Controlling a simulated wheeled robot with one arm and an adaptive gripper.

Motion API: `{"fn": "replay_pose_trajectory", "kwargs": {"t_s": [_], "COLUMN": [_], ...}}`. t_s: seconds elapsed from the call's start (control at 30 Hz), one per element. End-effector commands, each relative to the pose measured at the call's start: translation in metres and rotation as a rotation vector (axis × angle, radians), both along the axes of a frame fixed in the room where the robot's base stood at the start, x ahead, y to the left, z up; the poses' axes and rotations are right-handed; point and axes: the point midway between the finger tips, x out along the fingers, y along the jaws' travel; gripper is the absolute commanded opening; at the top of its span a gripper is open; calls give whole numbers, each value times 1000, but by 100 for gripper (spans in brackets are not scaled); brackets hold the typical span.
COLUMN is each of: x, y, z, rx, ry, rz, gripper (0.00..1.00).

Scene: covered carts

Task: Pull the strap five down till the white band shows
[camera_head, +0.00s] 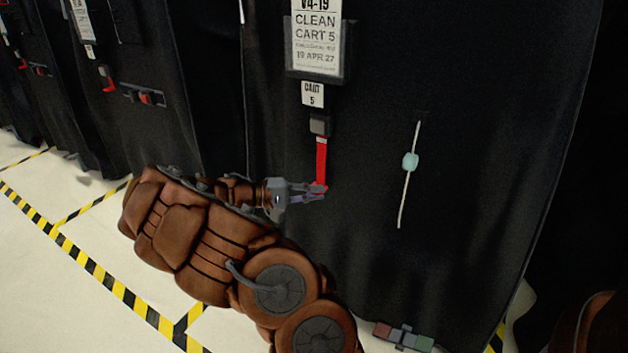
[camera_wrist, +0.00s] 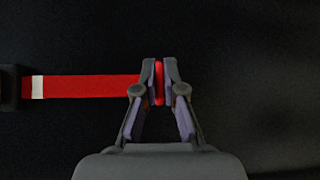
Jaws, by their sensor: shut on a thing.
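The red strap five (camera_head: 321,162) hangs from a dark buckle (camera_head: 320,125) under the "CART 5" tag (camera_head: 312,94) on the black cover. My gripper (camera_head: 318,191) is at the strap's lower end. In the wrist view the strap (camera_wrist: 90,87) runs straight from the buckle (camera_wrist: 9,87) at the left to my gripper (camera_wrist: 159,82), which is shut on its red end. A white band (camera_wrist: 37,87) crosses the strap in the open, just outside the buckle, with red on both sides of it.
A pale cord with a light-green bead (camera_head: 410,161) hangs to the right. More covered carts with red straps (camera_head: 107,79) stand at the left. Yellow-black tape (camera_head: 90,264) marks the pale floor.

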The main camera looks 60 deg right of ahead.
Motion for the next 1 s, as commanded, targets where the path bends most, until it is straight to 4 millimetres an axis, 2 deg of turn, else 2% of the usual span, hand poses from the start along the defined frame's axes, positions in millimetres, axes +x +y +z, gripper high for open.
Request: {"fn": "replay_pose_trajectory", "kwargs": {"t_s": [0.03, 0.33, 0.37, 0.6, 1.0], "x": [0, 0, 0, 0, 5], "y": [0, 0, 0, 0, 4], "z": [-6, -6, -6, -5, -4], "rx": [4, 4, 4, 3, 2], "ry": [-3, -5, -5, -4, -5], "rz": [0, -1, -1, -1, 2], "gripper": [0, 0, 10, 35, 35]}}
